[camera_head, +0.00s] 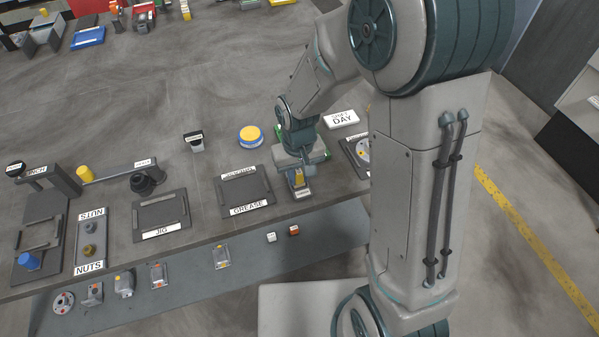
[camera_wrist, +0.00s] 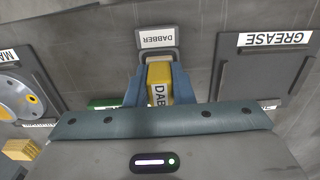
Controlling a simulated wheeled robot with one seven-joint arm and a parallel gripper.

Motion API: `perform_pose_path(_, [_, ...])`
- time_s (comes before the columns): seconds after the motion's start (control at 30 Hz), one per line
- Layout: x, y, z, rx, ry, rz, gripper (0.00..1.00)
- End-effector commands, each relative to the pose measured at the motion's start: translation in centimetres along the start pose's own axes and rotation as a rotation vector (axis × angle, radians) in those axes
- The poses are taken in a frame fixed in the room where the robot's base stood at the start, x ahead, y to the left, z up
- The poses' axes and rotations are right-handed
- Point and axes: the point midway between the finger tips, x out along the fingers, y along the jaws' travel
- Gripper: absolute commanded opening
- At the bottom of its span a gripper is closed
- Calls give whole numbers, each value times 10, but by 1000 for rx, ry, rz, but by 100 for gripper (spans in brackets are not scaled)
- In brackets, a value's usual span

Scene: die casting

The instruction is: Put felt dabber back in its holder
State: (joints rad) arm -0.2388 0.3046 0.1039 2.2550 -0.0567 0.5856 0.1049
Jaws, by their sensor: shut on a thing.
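The felt dabber is a yellow block with a label, partly readable as "DAB"; it shows in the wrist view (camera_wrist: 159,75) and the head view (camera_head: 299,178). My gripper (camera_wrist: 160,88) is shut on it, one blue-grey finger on each side; it also shows in the head view (camera_head: 298,172). The grey holder with a "DABBER" plate (camera_wrist: 158,39) is just beyond the fingertips, and its plate shows at the bench's front edge in the head view (camera_head: 303,193). The dabber's far end is at the holder's frame; I cannot tell whether it is seated or above it.
The grease tray (camera_head: 244,190) lies left of my gripper in the head view. A round tin with a yellow top (camera_head: 250,136) stands behind it. A tray with a round part (camera_head: 352,150) is to the right, and a "DAY" sign (camera_head: 341,119) stands behind. A lower shelf runs along the front.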

Motion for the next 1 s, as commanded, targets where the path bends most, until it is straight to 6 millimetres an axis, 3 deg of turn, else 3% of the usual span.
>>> perform_pose_path(0.17, [5, 0, 0, 0, 0, 0, 0])
perform_pose_path(0.2, [4, 0, 0, 0, 0, 0, 30])
perform_pose_path(0.27, [3, 0, 0, 0, 0, 0, 43])
perform_pose_path(0.67, [-4, 0, 0, 0, 2, 0, 43])
perform_pose_path(1.0, [-72, 0, -1, 0, 7, 0, 43])
